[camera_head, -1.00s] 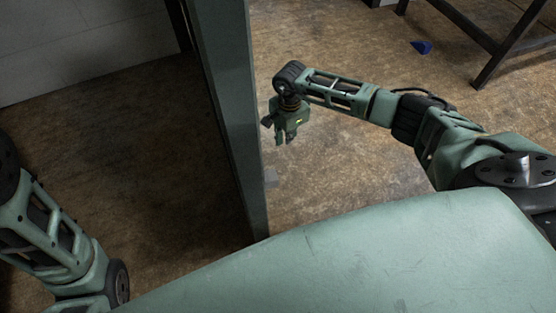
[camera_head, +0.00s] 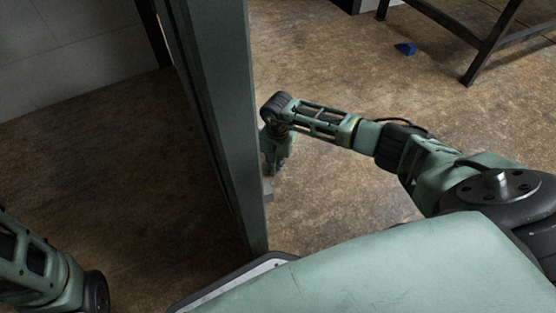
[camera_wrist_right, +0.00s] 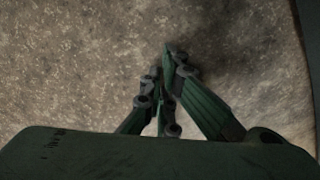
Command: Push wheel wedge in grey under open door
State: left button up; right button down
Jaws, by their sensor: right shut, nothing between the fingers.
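The open green door (camera_head: 222,120) stands edge-on, left of centre in the head view. A small grey wedge (camera_head: 268,190) sits on the floor at the right side of the door, partly hidden; I cannot tell how far it reaches under the door. My right gripper (camera_head: 275,168) points down, shut and empty, just above and beside the wedge in the picture; I cannot tell whether they touch. In the right wrist view its closed fingers (camera_wrist_right: 168,48) are over bare floor, and the wedge does not show there. My left gripper is out of view.
A blue wedge-like object (camera_head: 405,48) lies on the floor at the upper right, near a dark table frame (camera_head: 475,50). A pale wall (camera_head: 70,50) stands at the upper left.

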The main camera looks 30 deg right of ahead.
aim_at(271, 184)
jog(key=shift+s+a+r+b, duration=0.2)
jog(key=shift+s+a+b, duration=0.45)
jog(key=shift+s+a, duration=0.7)
jog(key=shift+w+a, duration=0.1)
jog(key=shift+s+a+r+p, duration=0.25)
jog(key=shift+s+a+p, duration=0.2)
jog(key=shift+p, duration=0.3)
jog(key=shift+s+a, duration=0.2)
jog(key=shift+a, duration=0.15)
jog(key=shift+a+f, duration=0.2)
jog(key=shift+f, duration=0.05)
jog(key=shift+a, duration=0.1)
